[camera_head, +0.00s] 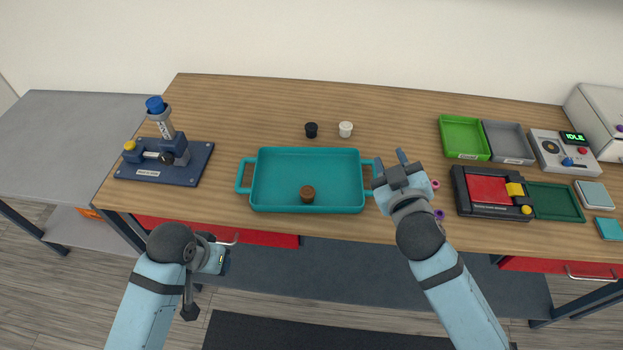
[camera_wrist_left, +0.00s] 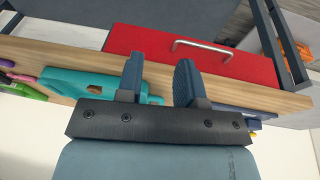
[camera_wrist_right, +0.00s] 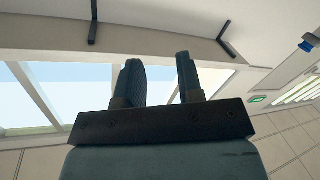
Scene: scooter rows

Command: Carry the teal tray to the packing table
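The teal tray (camera_head: 262,180) lies flat on the wooden workbench, with a handle at each end and a round brown piece (camera_head: 307,194) inside. Its edge also shows in the left wrist view (camera_wrist_left: 65,84). My left gripper (camera_wrist_left: 158,72) is open and empty. In the head view it is low at the bench's front edge, left of the tray, its fingers mostly hidden. My right gripper (camera_head: 390,161) is open and empty, overlapping the tray's right handle in the picture. Its wrist view shows only wall and windows, so it points away from the tray. No table is labelled as the packing table.
A grey side table (camera_head: 60,140) stands left of the bench. A blue press fixture (camera_head: 165,165) is at the bench's left. Black (camera_head: 311,130) and white (camera_head: 345,129) caps lie behind the tray. A green bin (camera_head: 463,138), grey bin (camera_head: 507,142) and red-black device (camera_head: 490,192) crowd the right.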

